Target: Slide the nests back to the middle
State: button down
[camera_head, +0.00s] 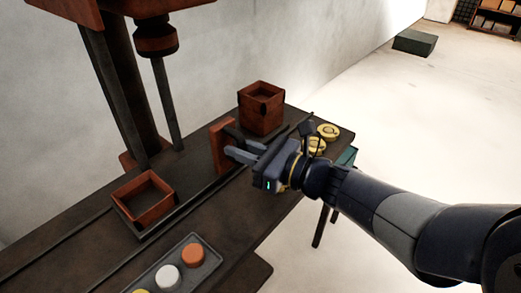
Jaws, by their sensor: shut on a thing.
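Two square reddish-brown nests sit along the dark bench. The left nest (146,199) is a low open frame on a dark base, and its inside looks empty. The right nest (262,112) is taller, with dark corners and an open top, near the bench's far right end. Between them stands an upright reddish plate (220,148) with a dark piece beside it. My gripper (235,146) reaches in from the right, its grey fingers shut on what seems to be this upright handle piece. The fingertips partly hide the exact contact.
A stirrer head (155,36) on a dark column stands above the bench at left. A grey panel (205,258) with orange, white and yellow round buttons is at the front. Yellow discs (327,131) lie at the right end. Pale floor lies beyond.

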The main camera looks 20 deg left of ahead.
jog(key=s+a+b, duration=0.2)
jog(key=s+b, duration=0.1)
jog(key=s, duration=0.3)
jog(key=shift+s+a, duration=0.3)
jog(key=shift+a, duration=0.05)
jog(key=c, duration=1.4)
grip_release()
jog(key=s+d, duration=0.2)
jog(key=d, duration=0.8)
jog(key=shift+d+p, duration=0.3)
jog(key=shift+p, duration=0.1)
jog(key=shift+a, duration=0.15)
jog(key=w+a+b, duration=0.1)
jog(key=w+a, duration=0.1)
jog(key=a, duration=0.8)
jog(key=shift+a, duration=0.2)
